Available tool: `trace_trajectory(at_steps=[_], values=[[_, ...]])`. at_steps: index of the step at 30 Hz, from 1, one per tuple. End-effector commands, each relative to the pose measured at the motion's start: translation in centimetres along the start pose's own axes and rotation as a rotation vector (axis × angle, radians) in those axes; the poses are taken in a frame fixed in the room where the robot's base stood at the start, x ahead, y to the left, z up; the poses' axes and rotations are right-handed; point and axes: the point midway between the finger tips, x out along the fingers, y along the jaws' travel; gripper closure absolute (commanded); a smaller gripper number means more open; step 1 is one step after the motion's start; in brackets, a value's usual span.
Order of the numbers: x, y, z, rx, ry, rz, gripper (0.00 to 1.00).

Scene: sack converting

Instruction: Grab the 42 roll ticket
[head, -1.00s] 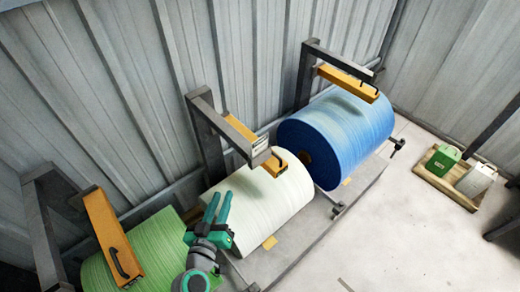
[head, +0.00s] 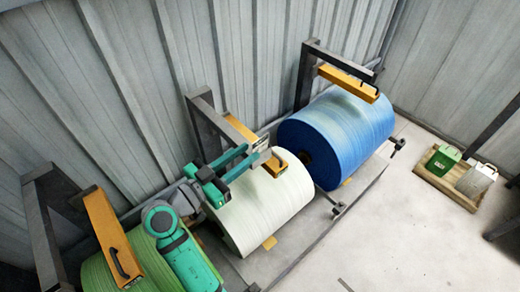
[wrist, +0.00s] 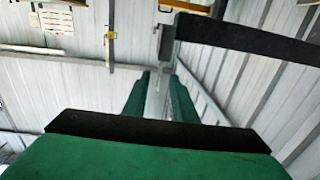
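A small pale ticket (head: 261,143) shows at the end of the middle stand's arm, above the white roll (head: 262,205). Its print is too small to read, so I cannot tell whether it says 42. My gripper (head: 256,153) is beside it with its green fingers pointing at it. In the wrist view my gripper (wrist: 160,76) has its two fingers apart with a gap between them. A grey end piece (wrist: 166,42) of the stand is just beyond the fingertips. Nothing is clearly held. Contact with the ticket cannot be told.
A blue roll (head: 338,138) stands to the right and a green roll (head: 150,262) to the left, under orange bars (head: 348,82) on dark stands. A pallet (head: 447,182) with green and white cans is at far right. The floor in front is clear.

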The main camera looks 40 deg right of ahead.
Motion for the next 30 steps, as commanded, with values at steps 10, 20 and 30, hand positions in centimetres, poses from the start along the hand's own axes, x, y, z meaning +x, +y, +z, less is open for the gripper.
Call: trace_trajectory(at_steps=[10, 20, 30], values=[[2.3, 0.1, 0.1, 0.000, 0.001, 0.001, 0.75], [6.0, 0.1, 0.1, -0.001, 0.001, -0.001, 0.75], [5.9, 0.0, 0.1, -0.001, 0.001, -0.002, 1.00]])
